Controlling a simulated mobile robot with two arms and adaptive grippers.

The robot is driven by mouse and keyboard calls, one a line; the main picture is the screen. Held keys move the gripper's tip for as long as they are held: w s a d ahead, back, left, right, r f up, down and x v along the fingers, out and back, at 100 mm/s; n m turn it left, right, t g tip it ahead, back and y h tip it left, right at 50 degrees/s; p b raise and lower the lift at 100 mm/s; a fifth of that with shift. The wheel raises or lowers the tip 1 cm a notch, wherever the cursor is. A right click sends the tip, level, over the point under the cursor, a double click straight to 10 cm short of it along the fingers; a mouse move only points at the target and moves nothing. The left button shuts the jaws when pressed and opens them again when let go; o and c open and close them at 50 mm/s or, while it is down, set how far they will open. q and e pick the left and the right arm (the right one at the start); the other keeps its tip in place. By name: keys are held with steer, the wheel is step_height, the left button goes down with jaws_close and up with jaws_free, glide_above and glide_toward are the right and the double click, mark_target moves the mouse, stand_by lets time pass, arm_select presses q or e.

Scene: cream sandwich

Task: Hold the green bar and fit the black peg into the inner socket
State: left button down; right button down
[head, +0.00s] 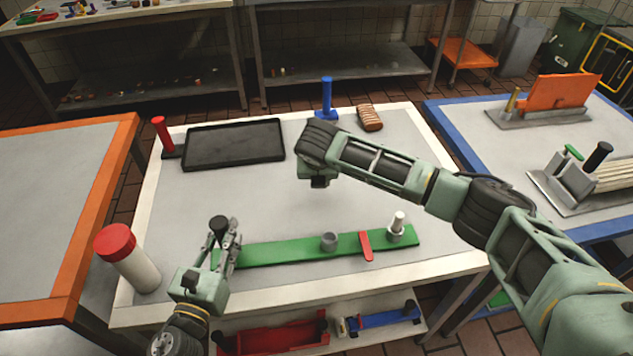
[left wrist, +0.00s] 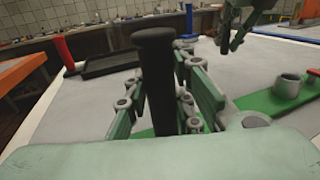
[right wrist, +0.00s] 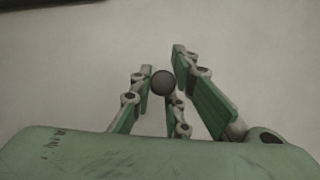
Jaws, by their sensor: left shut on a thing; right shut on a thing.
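The long green bar (head: 285,250) lies near the front edge of the white-rimmed table. My left gripper (head: 226,250) is shut on the black upright handle (left wrist: 158,80) at the bar's left end. The grey inner socket (head: 329,242) stands mid-bar; it also shows in the left wrist view (left wrist: 288,86). The outer socket (head: 397,236) at the right end has a white peg (head: 399,219) upright in it. My right gripper (head: 319,183) is above the table, behind the bar and apart from the inner socket. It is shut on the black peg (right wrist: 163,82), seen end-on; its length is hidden.
A red piece (head: 366,246) sits on the bar between the sockets. A black tray (head: 234,146), red post (head: 162,134), blue post (head: 327,95) and brown loaf (head: 369,118) are at the back. A white cylinder with a red cap (head: 120,250) stands at front left.

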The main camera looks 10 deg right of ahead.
steer(key=shift+f, duration=1.95)
steer(key=shift+f, duration=0.1)
steer(key=c, duration=1.7)
jaws_free()
